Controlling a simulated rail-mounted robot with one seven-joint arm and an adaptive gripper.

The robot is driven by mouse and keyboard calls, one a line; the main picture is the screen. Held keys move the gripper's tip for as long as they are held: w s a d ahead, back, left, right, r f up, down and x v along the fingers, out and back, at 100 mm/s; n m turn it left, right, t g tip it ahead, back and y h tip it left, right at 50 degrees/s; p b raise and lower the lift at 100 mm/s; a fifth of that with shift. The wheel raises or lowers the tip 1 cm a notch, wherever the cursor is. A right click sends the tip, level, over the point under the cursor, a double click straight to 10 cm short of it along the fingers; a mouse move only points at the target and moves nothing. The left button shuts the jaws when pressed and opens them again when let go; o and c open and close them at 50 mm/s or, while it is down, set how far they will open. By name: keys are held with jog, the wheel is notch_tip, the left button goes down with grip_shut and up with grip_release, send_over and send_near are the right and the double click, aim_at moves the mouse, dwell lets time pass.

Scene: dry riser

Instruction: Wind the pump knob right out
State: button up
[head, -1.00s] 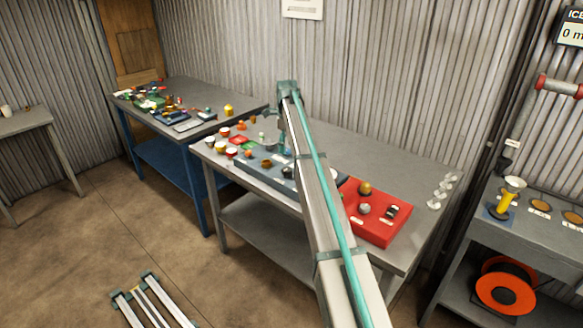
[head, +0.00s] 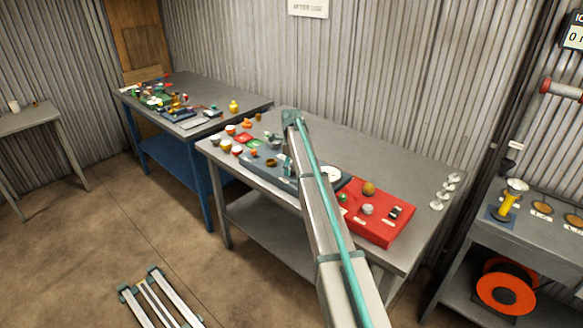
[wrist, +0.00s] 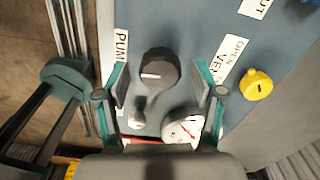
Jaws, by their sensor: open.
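The dark round knob (wrist: 160,68) with a white pointer line sits on the blue-grey panel (wrist: 185,28) in the wrist view. A white label beginning "PUM" (wrist: 121,58) is to its left. My gripper (wrist: 160,78) is open, with its teal fingers apart on the left and right of the knob. I see gaps on both sides; I cannot tell how deep the fingertips reach. In the head view the panel (head: 252,171) lies on the middle bench, and my arm hides part of it.
A white dial gauge (wrist: 183,127) and a small metal knob (wrist: 137,118) sit close to my fingers. A yellow knob (wrist: 257,85) is to the right, past an "OPEN VENT" label. A red box (head: 378,222) stands right of the panel.

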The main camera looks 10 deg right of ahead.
jog(key=c, duration=1.1)
jog(key=shift+c, duration=0.2)
